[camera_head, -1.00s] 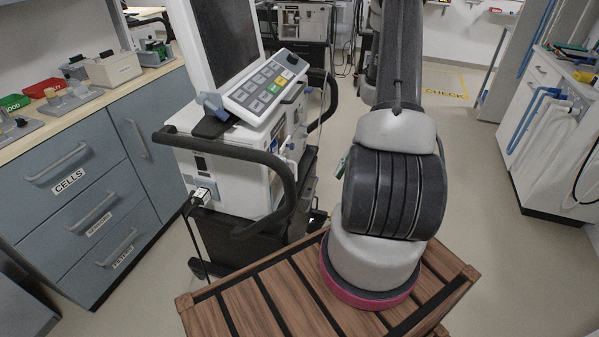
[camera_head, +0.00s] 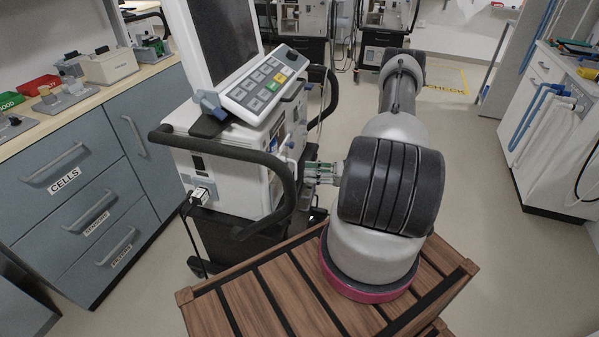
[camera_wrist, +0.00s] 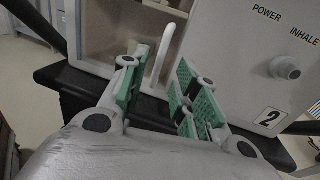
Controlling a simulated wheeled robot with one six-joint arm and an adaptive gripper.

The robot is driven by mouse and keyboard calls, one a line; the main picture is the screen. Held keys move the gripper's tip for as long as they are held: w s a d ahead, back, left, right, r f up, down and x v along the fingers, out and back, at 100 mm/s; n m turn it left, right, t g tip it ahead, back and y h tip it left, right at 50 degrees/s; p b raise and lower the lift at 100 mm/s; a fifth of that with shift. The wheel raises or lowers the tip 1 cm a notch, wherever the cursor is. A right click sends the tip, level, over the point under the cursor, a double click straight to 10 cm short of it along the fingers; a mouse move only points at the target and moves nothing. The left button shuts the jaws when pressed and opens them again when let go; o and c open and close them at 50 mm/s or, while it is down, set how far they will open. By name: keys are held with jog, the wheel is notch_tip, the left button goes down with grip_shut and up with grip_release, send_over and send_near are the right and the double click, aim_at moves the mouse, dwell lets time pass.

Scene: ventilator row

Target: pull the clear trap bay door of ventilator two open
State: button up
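Ventilator two (camera_head: 225,180) stands left of my arm in the head view. Its side facing my gripper fills the top of the wrist view, with a "2" label (camera_wrist: 269,117). The trap bay (camera_wrist: 115,30) is the brownish recess left of the white panel; its clear door can hardly be told from the opening. A pale curved handle (camera_wrist: 167,52) rises in front of the bay. My gripper (camera_wrist: 160,82) is open, its green-padded fingers on either side of the handle's lower part. I cannot tell whether they touch it. In the head view my gripper (camera_head: 312,173) is beside the ventilator's right side.
A knob (camera_wrist: 285,68) marked POWER and INHALE sits right of the bay. A black handle rail (camera_head: 285,180) curves around the ventilator's near side. A drawer counter (camera_head: 85,170) stands at left, and a white cabinet (camera_head: 555,150) at right.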

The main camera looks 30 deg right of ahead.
jog(key=shift+x, duration=2.2)
grip_shut()
